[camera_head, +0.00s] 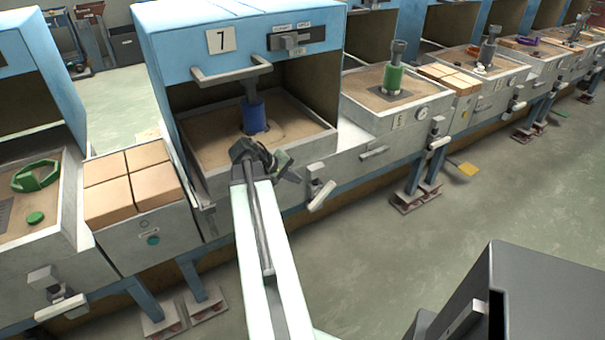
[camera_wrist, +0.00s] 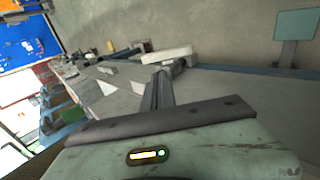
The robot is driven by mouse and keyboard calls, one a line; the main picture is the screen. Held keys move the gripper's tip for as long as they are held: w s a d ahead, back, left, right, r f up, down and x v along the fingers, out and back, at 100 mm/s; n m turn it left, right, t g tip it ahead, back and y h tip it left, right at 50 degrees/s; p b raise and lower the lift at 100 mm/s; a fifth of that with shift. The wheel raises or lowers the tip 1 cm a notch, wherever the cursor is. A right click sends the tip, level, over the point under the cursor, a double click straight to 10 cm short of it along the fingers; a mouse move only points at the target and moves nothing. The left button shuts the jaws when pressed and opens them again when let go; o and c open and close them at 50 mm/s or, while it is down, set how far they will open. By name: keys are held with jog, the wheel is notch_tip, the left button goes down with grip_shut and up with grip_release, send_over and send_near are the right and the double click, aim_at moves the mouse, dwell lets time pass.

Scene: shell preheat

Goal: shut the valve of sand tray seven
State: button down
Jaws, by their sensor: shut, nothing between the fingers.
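Sand tray seven (camera_head: 212,183) stands under a blue hood whose plate (camera_head: 220,41) reads 7. A blue cylinder (camera_head: 254,116) stands in its sand. Its valve, with a pale lever (camera_head: 322,196) on a grey body, sits on the front face, to the right of my gripper. The lever slants down to the left; I cannot tell whether the valve is open or shut. My gripper (camera_head: 291,172) is in front of the tray, shut and empty. In the wrist view my gripper (camera_wrist: 163,73) points toward a pale lever (camera_wrist: 167,54); I cannot tell whether they touch.
Similar valve levers are on the left tray (camera_head: 60,307) and the tray to the right (camera_head: 438,143). Tan blocks (camera_head: 132,184) lie left of tray seven. A yellow pedal (camera_head: 468,169) is low on the right. The floor (camera_head: 400,235) in front is clear.

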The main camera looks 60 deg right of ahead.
aim_at(327, 188)
jog(key=b+x, duration=0.3)
jog(key=x, duration=0.1)
jog(key=b+x, duration=0.3)
jog(key=x, duration=0.2)
jog(key=s+d+r+b+x, duration=0.1)
jog(key=b+x, duration=0.2)
jog(key=x, duration=0.1)
jog(key=shift+d, duration=0.15)
jog(key=shift+s+d+f+b, duration=0.35)
jog(key=shift+s+d+b, duration=0.1)
jog(key=shift+b, duration=0.1)
